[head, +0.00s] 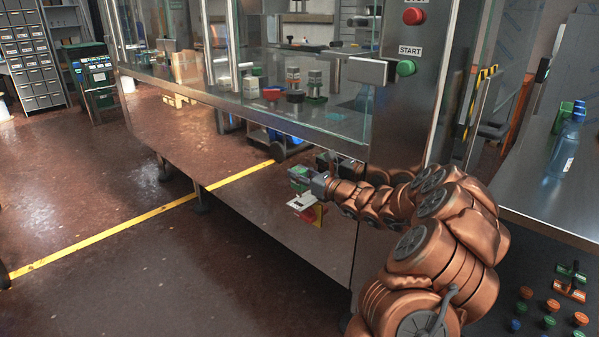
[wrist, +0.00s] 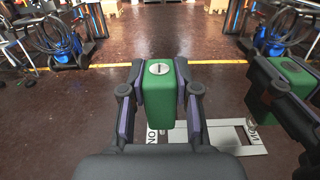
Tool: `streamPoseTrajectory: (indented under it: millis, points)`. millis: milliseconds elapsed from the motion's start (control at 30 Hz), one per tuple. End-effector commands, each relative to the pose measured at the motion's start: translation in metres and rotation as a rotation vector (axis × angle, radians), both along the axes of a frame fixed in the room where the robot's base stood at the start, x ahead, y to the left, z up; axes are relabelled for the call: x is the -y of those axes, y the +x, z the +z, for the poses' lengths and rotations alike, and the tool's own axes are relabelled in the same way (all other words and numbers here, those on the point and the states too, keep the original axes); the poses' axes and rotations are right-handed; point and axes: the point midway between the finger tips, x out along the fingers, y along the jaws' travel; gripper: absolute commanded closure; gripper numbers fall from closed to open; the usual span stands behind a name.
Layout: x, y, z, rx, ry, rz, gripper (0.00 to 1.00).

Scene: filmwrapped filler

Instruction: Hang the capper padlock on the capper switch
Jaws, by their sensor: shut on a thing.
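My gripper (head: 308,181) is shut on the green padlock (wrist: 160,92), low in front of the machine's steel side. In the wrist view the padlock stands upright between the two fingers, its keyhole face toward the camera. It also shows in the head view as a small green block (head: 297,173). Its shackle is hidden. The capper switch (head: 317,214), red and yellow, is just below the gripper. A white plate (head: 301,202) lies beside it, and the wrist view shows this plate with lettering (wrist: 240,140) below the padlock. I cannot tell whether padlock and switch touch.
The machine's shiny steel side (head: 290,215) is close to the gripper and mirrors it at the right of the wrist view. A steel table with a blue bottle (head: 566,147) stands at the right. The floor (head: 130,270) at the left is clear, crossed by a yellow line.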

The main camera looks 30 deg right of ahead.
Motion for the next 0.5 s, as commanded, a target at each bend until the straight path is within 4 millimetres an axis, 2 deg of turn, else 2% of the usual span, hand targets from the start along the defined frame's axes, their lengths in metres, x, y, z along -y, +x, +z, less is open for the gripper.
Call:
streamPoseTrajectory:
  millis: [500]
  points:
    - [0.000, 0.000, -0.026, 0.001, 0.001, -0.001, 1.00]
